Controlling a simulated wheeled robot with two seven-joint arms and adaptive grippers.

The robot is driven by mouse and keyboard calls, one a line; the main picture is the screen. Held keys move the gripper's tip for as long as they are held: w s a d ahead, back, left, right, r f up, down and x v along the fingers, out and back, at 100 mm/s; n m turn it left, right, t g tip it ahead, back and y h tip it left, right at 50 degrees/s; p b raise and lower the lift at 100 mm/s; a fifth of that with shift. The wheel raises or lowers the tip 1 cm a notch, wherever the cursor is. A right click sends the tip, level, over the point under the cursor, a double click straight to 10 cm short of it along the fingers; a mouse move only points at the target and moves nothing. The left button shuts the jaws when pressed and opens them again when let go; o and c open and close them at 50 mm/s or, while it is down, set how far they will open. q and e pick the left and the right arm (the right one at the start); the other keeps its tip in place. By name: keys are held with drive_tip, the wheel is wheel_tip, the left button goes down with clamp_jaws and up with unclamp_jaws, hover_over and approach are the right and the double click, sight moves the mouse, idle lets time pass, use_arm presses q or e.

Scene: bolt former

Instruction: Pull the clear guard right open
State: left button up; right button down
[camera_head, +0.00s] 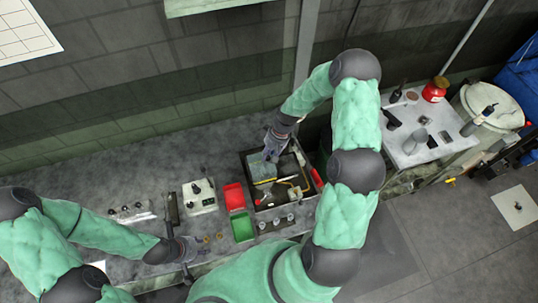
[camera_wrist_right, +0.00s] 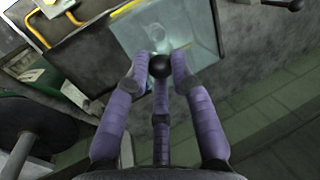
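The clear guard (camera_head: 262,168) is a pale see-through panel over the back left of the dark open-topped machine (camera_head: 262,222). It also shows at the top of the right wrist view (camera_wrist_right: 200,38), with a black ball knob (camera_wrist_right: 160,66) in front of it. My right gripper (camera_head: 271,148) is at the guard; in the right wrist view its purple fingers (camera_wrist_right: 159,72) close in around the knob and appear to touch it. My left gripper (camera_head: 194,248) is low over the bench front, away from the guard; its finger opening is too small to tell.
A red bin (camera_head: 234,196) and a green bin (camera_head: 242,227) stand left of the machine. A control box (camera_head: 200,196) is further left. A side table (camera_head: 420,135) with tools and a red pot (camera_head: 435,90) stands right. The wall runs close behind the bench.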

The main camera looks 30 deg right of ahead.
drive_tip(key=shift+d+f, duration=0.1)
drive_tip(key=shift+d, duration=0.3)
drive_tip(key=s+d+b, duration=0.2)
drive_tip(key=d+b, duration=0.2)
drive_tip(key=d, duration=0.6)
drive_tip(key=shift+s, duration=0.3)
drive_tip(key=c, duration=1.1)
unclamp_jaws()
drive_tip(key=shift+d, duration=0.15)
